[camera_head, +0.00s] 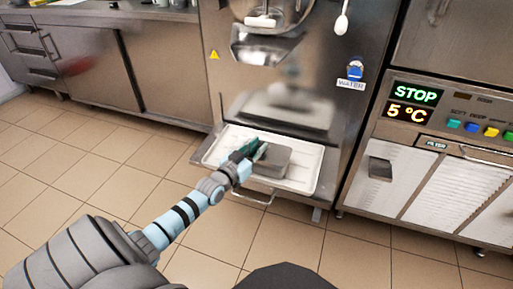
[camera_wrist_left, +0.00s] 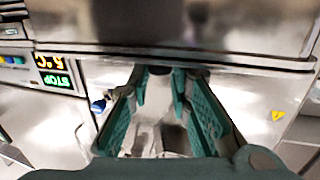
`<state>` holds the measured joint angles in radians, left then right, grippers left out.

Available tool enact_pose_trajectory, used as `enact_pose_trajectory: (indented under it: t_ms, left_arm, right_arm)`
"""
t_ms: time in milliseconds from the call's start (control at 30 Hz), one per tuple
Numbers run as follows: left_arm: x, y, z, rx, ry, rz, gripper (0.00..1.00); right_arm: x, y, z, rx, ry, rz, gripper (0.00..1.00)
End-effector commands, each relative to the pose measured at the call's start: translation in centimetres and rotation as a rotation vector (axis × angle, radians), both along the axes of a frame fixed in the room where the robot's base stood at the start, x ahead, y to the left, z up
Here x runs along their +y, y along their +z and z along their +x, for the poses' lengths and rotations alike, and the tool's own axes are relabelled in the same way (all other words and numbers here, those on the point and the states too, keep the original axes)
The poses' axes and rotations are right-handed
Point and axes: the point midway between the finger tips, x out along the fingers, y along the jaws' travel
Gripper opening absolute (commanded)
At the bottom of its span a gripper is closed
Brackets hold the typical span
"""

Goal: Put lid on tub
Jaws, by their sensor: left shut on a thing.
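A grey rectangular tub (camera_head: 274,160) shows on the white tray at the foot of the middle freezer. Its flat grey top looks like the lid (camera_head: 279,157), but I cannot make out a seam between the two. My left gripper (camera_head: 259,149) reaches in from the left to the tub's upper left side and hides part of it. In the left wrist view the teal fingers (camera_wrist_left: 159,76) converge on a small dark part, shut on what seems to be the lid. My right gripper is in neither view.
The white tray (camera_head: 222,150) sits on a low shelf under the freezer's spout (camera_head: 262,45). A unit with a STOP display (camera_head: 414,95) stands at the right. Steel cabinets (camera_head: 165,75) line the left. Tiled floor (camera_head: 75,165) is clear in front.

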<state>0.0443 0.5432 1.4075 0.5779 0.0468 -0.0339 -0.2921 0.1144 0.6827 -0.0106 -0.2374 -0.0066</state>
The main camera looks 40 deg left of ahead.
Motion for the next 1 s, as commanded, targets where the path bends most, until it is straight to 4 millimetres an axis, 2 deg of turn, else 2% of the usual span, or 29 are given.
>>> enact_pose_trajectory:
  t_ms: [833, 867, 1000]
  left_arm:
    - [0.00, -0.22, 0.00, 0.000, 0.000, 0.000, 0.00]
    - [0.00, -0.22, 0.00, 0.000, 0.000, -0.001, 0.20]
    - [0.00, -0.21, 0.00, 0.000, 0.000, -0.001, 0.39]
  right_arm:
    - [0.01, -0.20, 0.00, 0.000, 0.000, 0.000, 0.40]
    - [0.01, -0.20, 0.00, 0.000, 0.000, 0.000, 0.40]
    - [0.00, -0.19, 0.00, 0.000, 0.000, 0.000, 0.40]
